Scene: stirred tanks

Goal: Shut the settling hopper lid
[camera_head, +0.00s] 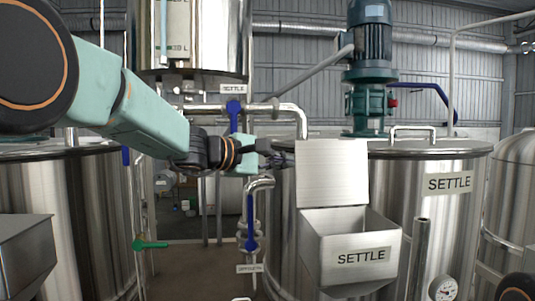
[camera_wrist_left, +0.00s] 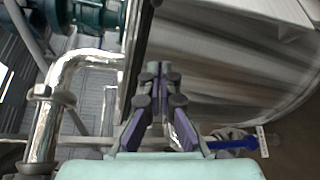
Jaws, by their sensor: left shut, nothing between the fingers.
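The settling hopper (camera_head: 325,262) is a steel box labelled SETTLE on the front of the right-hand tank in the head view. Its lid (camera_head: 332,172) is a flat steel plate standing raised, nearly upright, at the hopper's back edge. My left gripper (camera_head: 280,158) is left of the lid, near its upper left edge; I cannot tell whether they touch. In the left wrist view its fingers (camera_wrist_left: 159,70) are together and empty. A pale metal panel (camera_wrist_left: 262,12) at that view's top right may be the lid or hopper. My right gripper is not in view.
The steel tank (camera_head: 440,215) labelled SETTLE stands behind the hopper, with a green-blue motor (camera_head: 370,75) above it. A bent pipe with a blue valve handle (camera_head: 250,222) is left of the hopper. A green handle (camera_head: 150,244) is further left, by another tank (camera_head: 60,195).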

